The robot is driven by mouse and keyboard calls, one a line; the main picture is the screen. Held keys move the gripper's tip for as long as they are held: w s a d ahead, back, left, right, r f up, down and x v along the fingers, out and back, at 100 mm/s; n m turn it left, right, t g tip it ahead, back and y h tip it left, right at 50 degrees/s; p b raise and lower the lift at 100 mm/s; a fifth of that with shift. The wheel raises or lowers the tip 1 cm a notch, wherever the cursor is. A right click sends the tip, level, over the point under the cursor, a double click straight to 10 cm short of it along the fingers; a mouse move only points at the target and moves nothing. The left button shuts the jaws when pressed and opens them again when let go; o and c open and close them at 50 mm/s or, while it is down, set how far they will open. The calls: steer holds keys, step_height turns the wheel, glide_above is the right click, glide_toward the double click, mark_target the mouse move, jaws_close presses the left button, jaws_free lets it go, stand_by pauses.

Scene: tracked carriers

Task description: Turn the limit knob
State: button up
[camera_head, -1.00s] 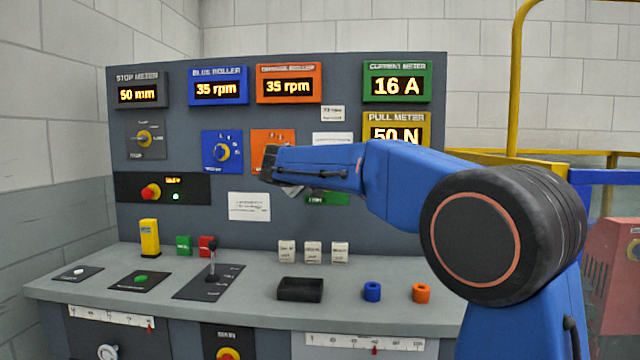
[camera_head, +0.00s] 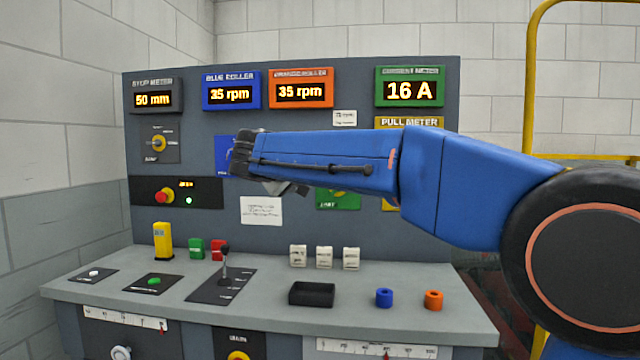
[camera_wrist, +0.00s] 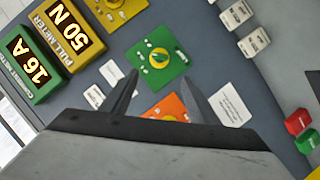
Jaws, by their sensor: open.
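The green knob plate (camera_wrist: 154,66) is on the control panel, with a yellow knob (camera_wrist: 158,57) at its centre. I take it for the limit knob; its lettering is too small to read surely. In the head view, my arm hides the knob and only the lower part of the green plate (camera_head: 338,200) shows. My gripper (camera_wrist: 158,76) is open and empty. In the wrist view, the knob lies just beyond and between the fingertips, apart from them. In the head view, the gripper's dark body hangs before the blue plate (camera_head: 222,152), largely covering it.
An orange knob plate (camera_wrist: 172,108) shows between the fingers, and a yellow one (camera_wrist: 118,14) beyond. A lever (camera_head: 224,262), a black tray (camera_head: 312,294) and blue and orange rings stand on the desk.

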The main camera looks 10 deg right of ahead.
steer(key=shift+v, duration=1.45)
steer(key=shift+d, duration=0.1)
steer(key=s+d+f+g+y, duration=0.3)
steer(key=s+d+f+g, duration=0.2)
steer(key=s+d+f, duration=1.25)
steer(key=s+f+m+g+y, duration=0.2)
steer(key=s+f+y, duration=0.3)
steer(key=s+f, duration=1.7)
steer(key=shift+s+d+f+m, duration=0.2)
steer(key=shift+s+d+m, duration=0.1)
steer(key=shift+s, duration=0.85)
